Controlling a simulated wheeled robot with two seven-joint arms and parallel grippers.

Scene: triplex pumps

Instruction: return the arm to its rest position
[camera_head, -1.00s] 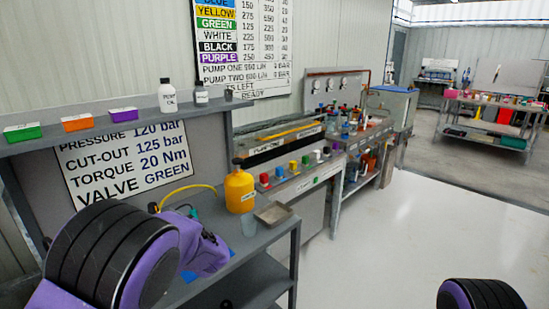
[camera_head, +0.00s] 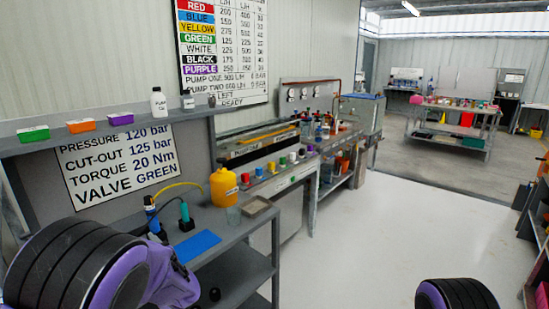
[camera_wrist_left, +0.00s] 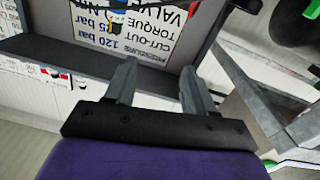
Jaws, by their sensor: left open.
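My left arm (camera_head: 150,270), purple and black, comes in at the lower left of the head view, in front of the grey bench; its gripper is hidden there behind the arm. In the left wrist view my left gripper (camera_wrist_left: 158,85) is open, with two grey fingers apart and nothing between them. The sign board with the pressure, cut-out and torque lines (camera_wrist_left: 150,48) lies beyond the fingers, upside down in that view. My right arm (camera_head: 458,294) shows only as a purple and black joint at the bottom right of the head view. My right gripper is out of view.
The grey bench holds a yellow jug (camera_head: 223,187), a blue mat (camera_head: 197,246), a grey tray (camera_head: 257,207) and tools with a yellow hose (camera_head: 178,186). Green (camera_head: 33,134), orange (camera_head: 81,125) and purple (camera_head: 120,119) boxes stand on the shelf. The white floor (camera_head: 370,230) is open.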

